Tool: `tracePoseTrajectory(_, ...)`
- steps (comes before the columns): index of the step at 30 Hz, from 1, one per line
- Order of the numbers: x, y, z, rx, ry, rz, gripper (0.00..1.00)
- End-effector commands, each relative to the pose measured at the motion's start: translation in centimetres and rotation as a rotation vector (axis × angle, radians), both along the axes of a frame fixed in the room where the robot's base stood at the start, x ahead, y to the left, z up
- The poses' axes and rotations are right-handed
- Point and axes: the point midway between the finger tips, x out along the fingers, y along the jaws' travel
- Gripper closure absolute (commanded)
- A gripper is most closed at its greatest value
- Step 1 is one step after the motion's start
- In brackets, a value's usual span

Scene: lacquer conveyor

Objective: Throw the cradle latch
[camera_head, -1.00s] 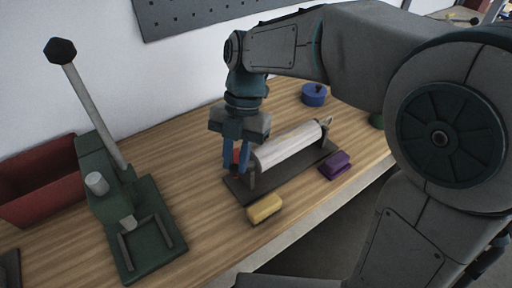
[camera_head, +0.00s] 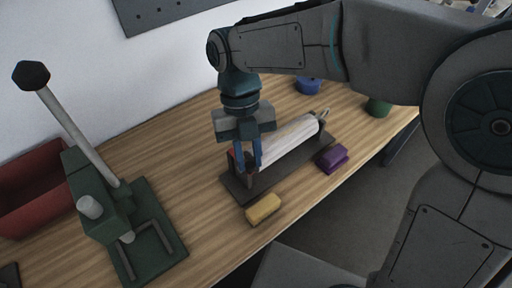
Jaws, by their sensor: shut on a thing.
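The cradle has a dark flat base (camera_head: 237,187) and carries a pale roller (camera_head: 292,139) lying lengthwise. Its left end has a dark upright post, largely behind my fingers. My gripper (camera_head: 248,166) points down at this end, its blue fingers shut on the cradle latch. The latch is mostly hidden by the fingers; a small red part (camera_head: 233,154) shows just left of them. At the far right end of the cradle a thin metal piece (camera_head: 324,114) sticks up.
A yellow block (camera_head: 263,210) and a purple block (camera_head: 332,159) lie in front of the cradle. A blue pot (camera_head: 308,86) and green object (camera_head: 378,107) stand beyond it. A green lever press (camera_head: 118,210) and red bin (camera_head: 35,190) are at left.

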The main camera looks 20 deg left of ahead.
Motion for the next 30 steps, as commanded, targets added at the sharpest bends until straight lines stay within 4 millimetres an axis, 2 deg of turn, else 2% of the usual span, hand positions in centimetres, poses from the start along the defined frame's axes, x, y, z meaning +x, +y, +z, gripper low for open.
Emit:
tracePoseTrajectory(12, 0.2, 0.2, 0.3, 0.009, -0.008, 0.008, 1.0)
tracePoseTrajectory(13, 0.2, 0.2, 0.3, 0.009, -0.007, 0.008, 0.77)
tracePoseTrajectory(15, 0.2, 0.1, 0.2, 0.008, -0.006, 0.008, 0.57)
tracePoseTrajectory(25, 0.1, 0.1, 0.3, 0.004, -0.003, 0.008, 0.57)
tracePoseTrajectory(30, 0.8, 0.6, 2.1, 0.006, -0.004, 0.007, 0.57)
